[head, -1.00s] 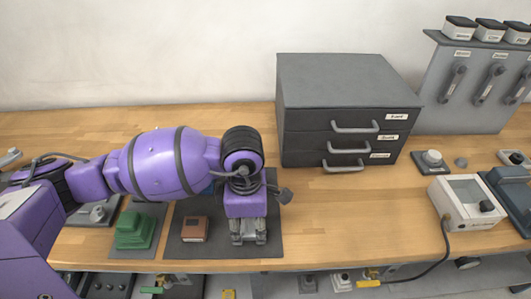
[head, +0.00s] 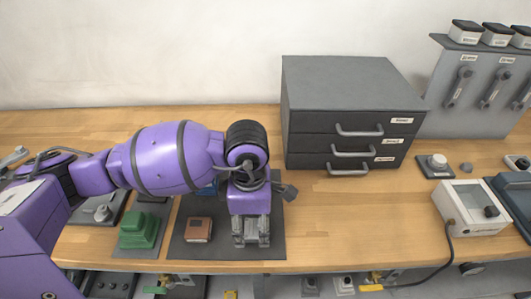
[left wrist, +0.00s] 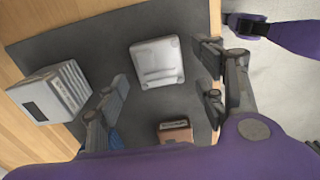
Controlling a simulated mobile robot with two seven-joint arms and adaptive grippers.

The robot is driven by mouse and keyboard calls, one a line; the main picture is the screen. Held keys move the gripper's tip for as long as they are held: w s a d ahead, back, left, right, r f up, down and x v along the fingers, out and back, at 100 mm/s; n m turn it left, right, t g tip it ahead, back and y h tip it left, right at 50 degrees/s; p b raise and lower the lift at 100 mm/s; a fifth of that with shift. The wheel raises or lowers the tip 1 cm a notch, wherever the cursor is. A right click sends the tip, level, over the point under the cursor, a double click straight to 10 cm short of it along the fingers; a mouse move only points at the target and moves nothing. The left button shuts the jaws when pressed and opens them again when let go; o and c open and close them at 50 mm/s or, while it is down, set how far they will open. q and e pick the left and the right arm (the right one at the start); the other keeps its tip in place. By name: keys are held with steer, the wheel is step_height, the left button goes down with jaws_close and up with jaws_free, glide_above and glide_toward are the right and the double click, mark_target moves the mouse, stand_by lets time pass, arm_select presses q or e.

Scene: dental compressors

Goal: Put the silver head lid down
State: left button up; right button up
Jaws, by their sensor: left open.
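The silver head lid (left wrist: 157,62) is a pale, rounded-square piece. In the left wrist view it appears to lie flat on a dark grey mat (left wrist: 60,45). The mat also shows in the head view (head: 190,250), where my arm and gripper hide the lid. My left gripper (head: 251,240) points down over the right part of the mat. Its fingers (left wrist: 163,85) are open, one to each side of the lid in the wrist picture, with visible gaps. Nothing is held between them.
A brown block (head: 198,229) and a pale finned block (left wrist: 50,95) stand on the mat near the gripper. A green block (head: 138,230) stands to the left. A dark drawer unit (head: 345,100) stands behind. Bare wood (head: 350,220) lies right of the mat.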

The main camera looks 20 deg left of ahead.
mark_target(253, 228)
arm_select(q)
step_height(253, 228, up, 11)
steer(key=shift+f, duration=0.2)
